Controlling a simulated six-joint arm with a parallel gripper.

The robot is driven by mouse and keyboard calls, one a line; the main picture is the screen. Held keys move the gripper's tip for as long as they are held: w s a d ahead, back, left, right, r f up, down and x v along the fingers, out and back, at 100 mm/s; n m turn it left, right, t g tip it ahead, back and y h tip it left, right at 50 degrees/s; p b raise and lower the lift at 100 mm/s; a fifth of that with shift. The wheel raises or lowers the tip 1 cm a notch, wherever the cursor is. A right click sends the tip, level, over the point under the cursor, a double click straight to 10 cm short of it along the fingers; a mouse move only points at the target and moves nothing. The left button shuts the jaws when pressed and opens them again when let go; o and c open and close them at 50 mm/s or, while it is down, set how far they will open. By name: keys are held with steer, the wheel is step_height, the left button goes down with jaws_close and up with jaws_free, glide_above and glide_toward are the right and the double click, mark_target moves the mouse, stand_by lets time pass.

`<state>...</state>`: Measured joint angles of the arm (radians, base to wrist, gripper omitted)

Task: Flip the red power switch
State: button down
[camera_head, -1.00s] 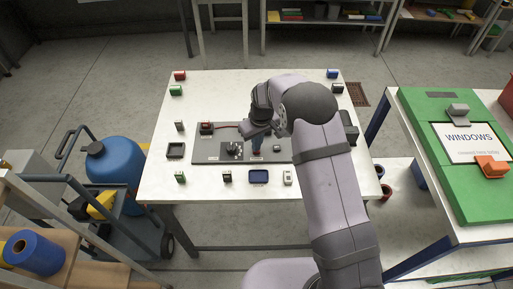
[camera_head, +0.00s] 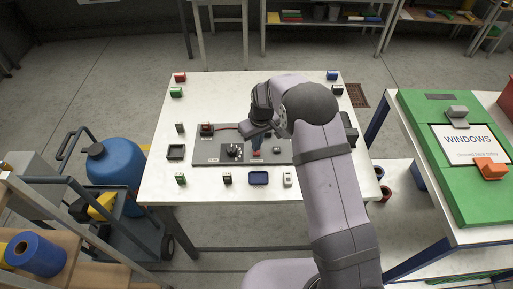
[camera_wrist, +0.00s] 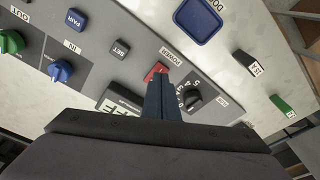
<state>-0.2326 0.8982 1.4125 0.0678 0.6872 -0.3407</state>
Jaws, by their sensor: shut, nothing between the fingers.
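The red power switch (camera_wrist: 155,72) sits on the grey control panel (camera_wrist: 125,75), beside the label POWER, in the wrist view. My gripper (camera_wrist: 159,84) is shut and empty. Its blue fingertips are at the near edge of the red switch in the picture; I cannot tell whether they touch it. In the head view my gripper (camera_head: 256,147) points down over the right part of the panel (camera_head: 206,157), with a small bit of red at its tips. The fingers hide part of the switch's near side.
A black dial (camera_wrist: 192,99) is just right of the fingers. The SET button (camera_wrist: 120,49), PAIR button (camera_wrist: 75,18), a blue knob (camera_wrist: 60,71) and a green knob (camera_wrist: 11,41) lie left. A partly hidden display (camera_wrist: 120,103) is nearer. A blue tray (camera_head: 258,178) lies in front of the panel.

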mark_target(257, 153)
step_height(257, 153, up, 5)
steer(key=p, duration=0.3)
steer(key=shift+r, duration=0.2)
stand_by(0.6)
steer(key=s+d+f+m+g, duration=0.1)
steer(key=s, duration=0.2)
steer(key=s+d+f+g, duration=0.1)
steer(key=s+f, duration=0.1)
steer(key=s, duration=0.2)
steer(key=s+d+f+m, duration=0.1)
steer(key=s+f, duration=0.1)
steer(key=s, duration=0.1)
steer(key=shift+s+f+m+g+h, duration=0.25)
steer(key=shift+m+g+h, duration=0.05)
steer(key=shift+g+h, duration=0.1)
steer(key=s+d+r+m+g, duration=0.1)
steer(key=s+d+r, duration=0.2)
steer(key=s, duration=0.4)
steer(key=s+d+r, duration=0.2)
steer(key=s+r, duration=0.1)
steer(key=s, duration=0.5)
steer(key=s+d+r+m+g, duration=0.1)
steer(key=s+d+r, duration=0.2)
steer(key=s, duration=0.4)
step_height(257, 153, up, 6)
steer(key=w+d+m+t, duration=0.1)
steer(key=w+d+t, duration=0.1)
steer(key=t, duration=0.1)
steer(key=shift+w+d, duration=0.2)
steer(key=shift+d, duration=0.05)
